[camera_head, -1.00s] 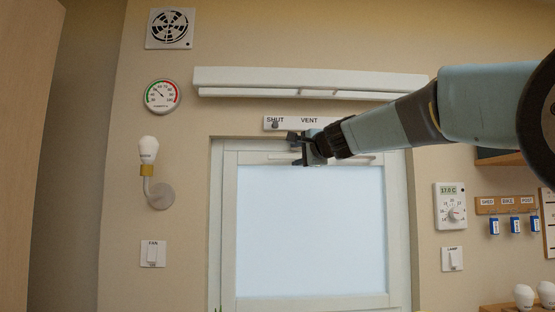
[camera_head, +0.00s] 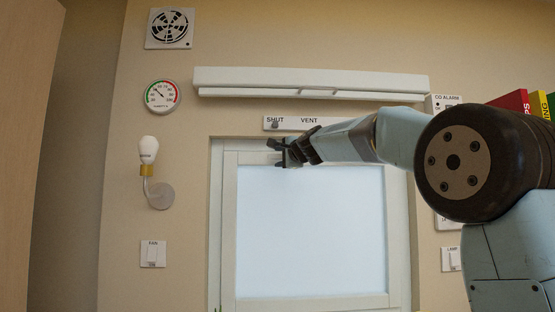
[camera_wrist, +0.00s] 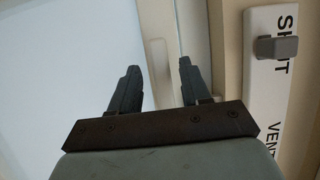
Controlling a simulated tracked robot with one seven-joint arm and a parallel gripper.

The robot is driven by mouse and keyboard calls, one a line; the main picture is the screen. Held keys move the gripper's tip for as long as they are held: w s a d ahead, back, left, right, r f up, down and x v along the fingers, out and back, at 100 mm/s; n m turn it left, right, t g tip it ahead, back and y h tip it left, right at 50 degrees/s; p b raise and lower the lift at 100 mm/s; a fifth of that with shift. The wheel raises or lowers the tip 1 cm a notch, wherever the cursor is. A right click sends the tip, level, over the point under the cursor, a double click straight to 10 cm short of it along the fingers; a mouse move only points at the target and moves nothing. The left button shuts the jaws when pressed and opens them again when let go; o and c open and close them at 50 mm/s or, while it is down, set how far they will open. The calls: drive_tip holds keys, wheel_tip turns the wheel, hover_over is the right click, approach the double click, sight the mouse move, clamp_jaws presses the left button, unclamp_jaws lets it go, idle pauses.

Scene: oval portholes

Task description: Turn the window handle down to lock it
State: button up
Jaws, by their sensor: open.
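The white-framed window (camera_head: 230,230) with its pale pane fills the middle of the head view. My gripper (camera_head: 276,154) is at the window's top rail, left of its middle, with its jaws spread and pointing left. In the wrist view my gripper (camera_wrist: 159,66) is open, with nothing held. A pale narrow piece (camera_wrist: 159,55) on the frame shows between and beyond the fingers; I cannot tell whether it is the window handle. No handle is clearly visible in the head view, where my gripper and arm cover part of the top rail.
A SHUT/VENT strip (camera_head: 292,122) with a grey slider knob (camera_wrist: 276,47) lies just above the window. A long white vent (camera_head: 310,82) is higher up. A wall lamp (camera_head: 150,170) and FAN switch (camera_head: 153,254) are at the left. Books (camera_head: 515,102) stand at the right.

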drive_tip(key=shift+x, duration=1.4)
clamp_jaws()
